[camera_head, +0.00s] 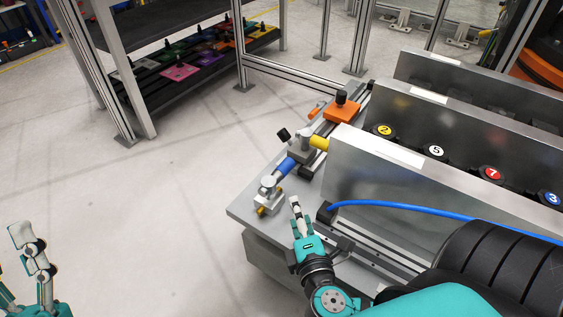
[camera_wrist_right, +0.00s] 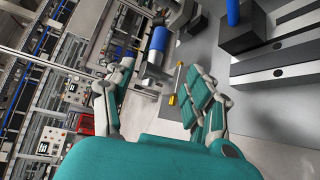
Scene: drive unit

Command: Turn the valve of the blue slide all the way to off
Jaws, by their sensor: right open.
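The blue slide (camera_head: 287,167) is a blue sleeve between silver fittings at the left end of the metal table. In the right wrist view the blue sleeve (camera_wrist_right: 158,40) shows beyond the fingertips, roughly between them. A silver fitting with a brass end (camera_head: 267,195) sits at its near end. My right gripper (camera_head: 296,207) is open and empty, close in front of the slide and apart from it. In the right wrist view its two fingers (camera_wrist_right: 160,70) are spread. My left gripper (camera_head: 24,238) is at the lower left, far from the slide; its opening is unclear.
A yellow sleeve (camera_head: 319,143) and an orange block (camera_head: 342,110) lie farther back along the same row. Upright metal plates (camera_head: 380,165) with numbered black knobs stand to the right. A blue hose (camera_head: 400,207) runs beside my right gripper. The floor left of the table is clear.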

